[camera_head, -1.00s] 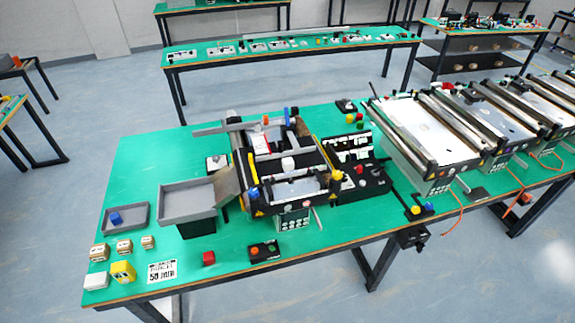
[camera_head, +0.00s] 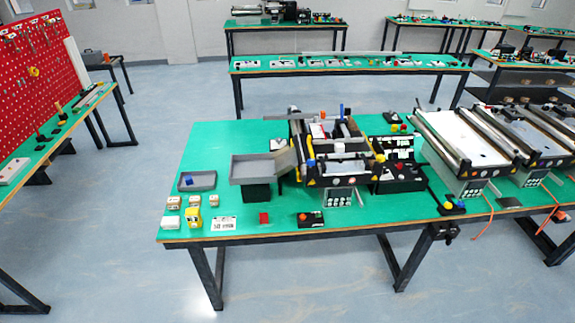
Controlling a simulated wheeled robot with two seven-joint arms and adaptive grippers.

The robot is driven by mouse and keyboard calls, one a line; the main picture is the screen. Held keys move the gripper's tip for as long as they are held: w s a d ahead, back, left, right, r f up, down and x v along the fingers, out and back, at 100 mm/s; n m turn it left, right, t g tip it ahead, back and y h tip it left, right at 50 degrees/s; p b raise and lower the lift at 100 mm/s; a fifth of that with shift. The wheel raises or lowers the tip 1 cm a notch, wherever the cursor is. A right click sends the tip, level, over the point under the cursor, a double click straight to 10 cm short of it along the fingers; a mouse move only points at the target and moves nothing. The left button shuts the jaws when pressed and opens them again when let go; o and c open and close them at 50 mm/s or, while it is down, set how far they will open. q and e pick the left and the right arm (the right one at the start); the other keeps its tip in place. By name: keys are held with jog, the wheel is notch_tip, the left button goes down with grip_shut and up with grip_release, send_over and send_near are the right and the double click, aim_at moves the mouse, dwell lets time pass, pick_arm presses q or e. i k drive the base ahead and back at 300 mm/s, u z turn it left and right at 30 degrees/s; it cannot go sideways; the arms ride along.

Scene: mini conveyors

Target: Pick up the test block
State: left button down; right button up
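No block carries a readable name, so I cannot tell which one is the test block. On the green table (camera_head: 222,138), in the head view, a small blue block (camera_head: 188,181) lies in a shallow grey tray (camera_head: 211,182) at the left end. A red block (camera_head: 264,218) sits near the front edge. A yellow block (camera_head: 194,217) stands beside a white block (camera_head: 171,222) at the front left corner. Small beige blocks (camera_head: 193,201) sit in a row behind them. Neither of my grippers is in view.
A mini conveyor (camera_head: 340,180) with a grey chute bin (camera_head: 252,168) stands mid-table. A printed card (camera_head: 223,223) and a black button box (camera_head: 310,219) lie near the front edge. Larger conveyors (camera_head: 470,140) fill the right. Floor in front is clear.

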aim_at(339, 147)
jog(key=z, duration=1.5)
jog(key=k, duration=0.1)
jog(key=u, duration=2.6)
jog(key=i, duration=1.4)
jog(key=z, duration=0.7)
